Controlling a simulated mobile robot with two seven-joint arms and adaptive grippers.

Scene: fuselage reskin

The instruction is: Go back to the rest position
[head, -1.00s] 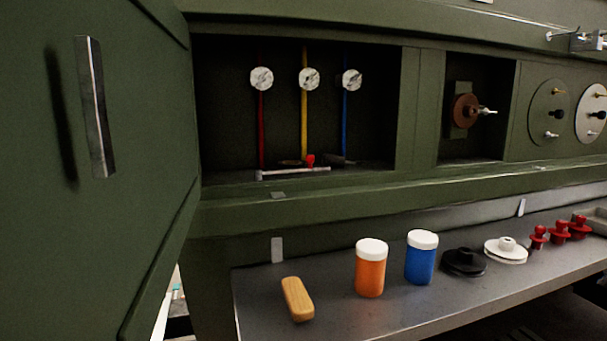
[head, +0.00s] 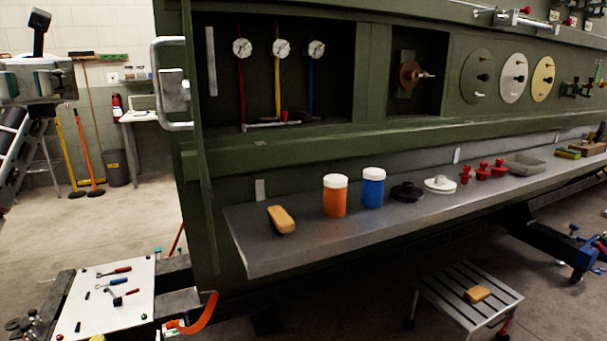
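I can make out neither of my grippers in the head view, so what they hold is hidden. Straight ahead is the green fuselage panel (head: 290,152), with gauges and red, yellow and blue lines in its open bay. The green hatch door (head: 202,190) stands open at the left and shows nearly edge-on, with a metal handle (head: 172,84). On the grey shelf (head: 300,247) stand an orange bottle (head: 335,200) and a blue bottle (head: 373,190), both white-capped, beside a tan block (head: 281,219).
A tool cart (head: 100,312) stands at the lower left. A step stool (head: 455,290) with a sponge-like block (head: 477,294) is at the lower right. A stand-mounted device (head: 40,82) is at the far left. Open floor (head: 135,215) lies left of the door.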

